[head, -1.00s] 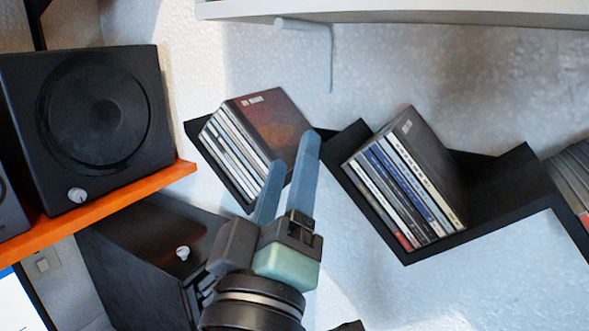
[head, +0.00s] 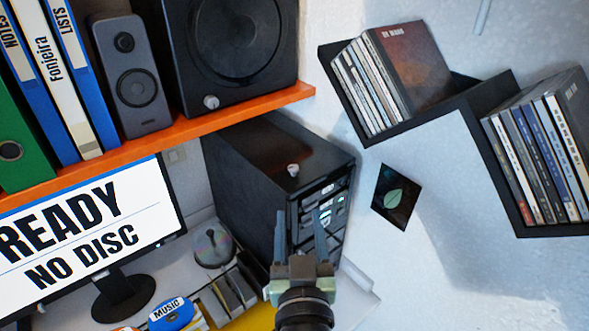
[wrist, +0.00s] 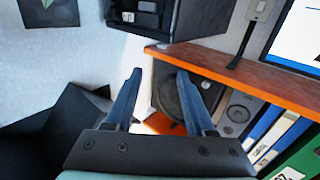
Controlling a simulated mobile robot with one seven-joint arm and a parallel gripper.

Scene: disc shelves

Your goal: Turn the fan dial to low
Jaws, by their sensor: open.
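A small pale knob (head: 293,170) stands on top of the black computer tower (head: 250,165) below the orange shelf. Another pale knob (head: 211,101) is on the front of the large black speaker (head: 270,45). No label is readable at either, so I cannot tell from markings which is the fan dial. My gripper (head: 299,214) is open and empty. In the head view it appears over the tower's front, below the tower-top knob and apart from it. In the wrist view my two blue fingers (wrist: 160,72) are spread, with the speaker and orange shelf beyond.
The orange shelf (head: 130,157) overhangs left of the tower and holds binders and a small speaker (head: 130,75). A monitor (head: 95,230) reads "READY NO DISC". Black zigzag disc shelves (head: 440,105) are on the right wall. A dark leaf-print square (head: 396,196) is near the tower.

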